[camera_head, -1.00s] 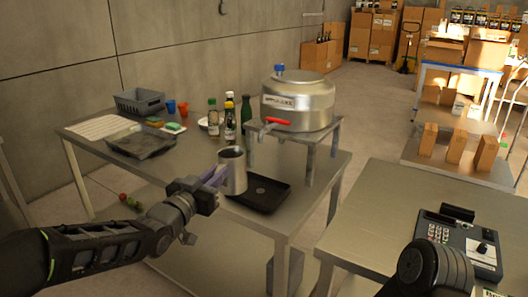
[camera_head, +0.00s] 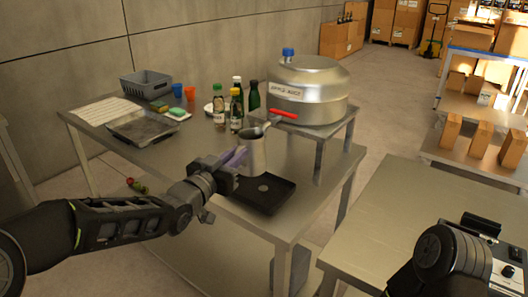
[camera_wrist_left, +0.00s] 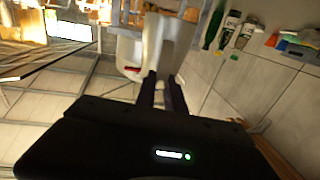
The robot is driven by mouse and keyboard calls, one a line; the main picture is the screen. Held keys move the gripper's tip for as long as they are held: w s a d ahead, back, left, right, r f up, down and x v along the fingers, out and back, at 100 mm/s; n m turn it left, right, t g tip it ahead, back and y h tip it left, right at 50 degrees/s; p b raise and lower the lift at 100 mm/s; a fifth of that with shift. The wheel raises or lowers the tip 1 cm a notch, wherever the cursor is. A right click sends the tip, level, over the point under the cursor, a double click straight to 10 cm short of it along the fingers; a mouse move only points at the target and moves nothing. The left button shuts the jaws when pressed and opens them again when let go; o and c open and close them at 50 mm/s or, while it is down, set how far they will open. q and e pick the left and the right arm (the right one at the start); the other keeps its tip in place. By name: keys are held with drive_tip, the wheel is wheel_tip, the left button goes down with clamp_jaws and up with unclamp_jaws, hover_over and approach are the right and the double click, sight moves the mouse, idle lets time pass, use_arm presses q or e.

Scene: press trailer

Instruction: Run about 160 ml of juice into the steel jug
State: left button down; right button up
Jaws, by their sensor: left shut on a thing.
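The steel jug (camera_head: 257,153) is upright, lifted above the black drip tray (camera_head: 266,196). My left gripper (camera_head: 238,158) is shut on its left side. In the left wrist view the pale jug (camera_wrist_left: 172,42) is between my fingers. The steel juice tank (camera_head: 312,88) stands on a small raised stand. Its tap spout (camera_head: 264,126) is at the jug's mouth; the exact gap cannot be told. The red tap lever (camera_head: 284,114) points sideways. No juice stream shows, and the jug's inside is hidden. My right arm shows at lower right, its gripper out of view.
Several bottles (camera_head: 237,108) stand behind the jug, left of the stand (camera_head: 325,126). A grey basket (camera_head: 146,83), cups and a tray (camera_head: 143,128) are farther left. A second table (camera_head: 400,215) with a card terminal is at right.

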sight(243, 167)
use_arm(q)
drive_tip(key=shift+f, duration=2.75)
use_arm(e)
drive_tip(key=shift+o, duration=0.2)
